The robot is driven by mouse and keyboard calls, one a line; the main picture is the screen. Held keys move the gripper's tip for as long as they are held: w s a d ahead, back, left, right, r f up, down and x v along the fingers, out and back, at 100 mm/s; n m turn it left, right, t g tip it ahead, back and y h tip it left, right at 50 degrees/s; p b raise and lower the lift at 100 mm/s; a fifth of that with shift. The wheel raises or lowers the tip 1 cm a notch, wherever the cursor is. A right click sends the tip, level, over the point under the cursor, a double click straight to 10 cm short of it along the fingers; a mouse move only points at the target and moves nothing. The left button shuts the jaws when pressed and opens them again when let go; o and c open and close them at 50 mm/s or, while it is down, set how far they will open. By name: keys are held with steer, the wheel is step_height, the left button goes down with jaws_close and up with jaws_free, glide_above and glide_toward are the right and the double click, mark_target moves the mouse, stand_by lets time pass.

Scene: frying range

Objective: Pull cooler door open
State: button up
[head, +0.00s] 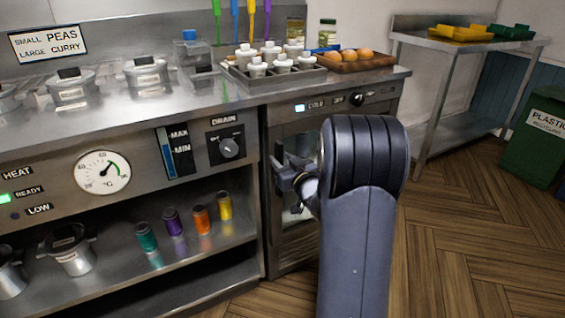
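The cooler door (292,250) is a steel-framed door with a dark pane, under the panel marked COLD and OFF at the right end of the range. It looks shut or nearly so. My arm stands in front of it and hides much of its right side. My gripper (282,172) is at the door's upper left, at the dark upright handle (278,155). The gripper is small and dark against the door, so I cannot tell whether its fingers are closed on the handle or only beside it.
The range counter (130,115) holds lidded pots and a rack of white-topped jars (270,75). An egg tray (352,62) sits above the cooler. A steel side table (480,45) and green bin (538,140) stand at right. Wooden floor (460,240) is clear at lower right.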

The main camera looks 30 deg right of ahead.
steer(key=shift+w, duration=0.2)
jaws_close()
stand_by(0.3)
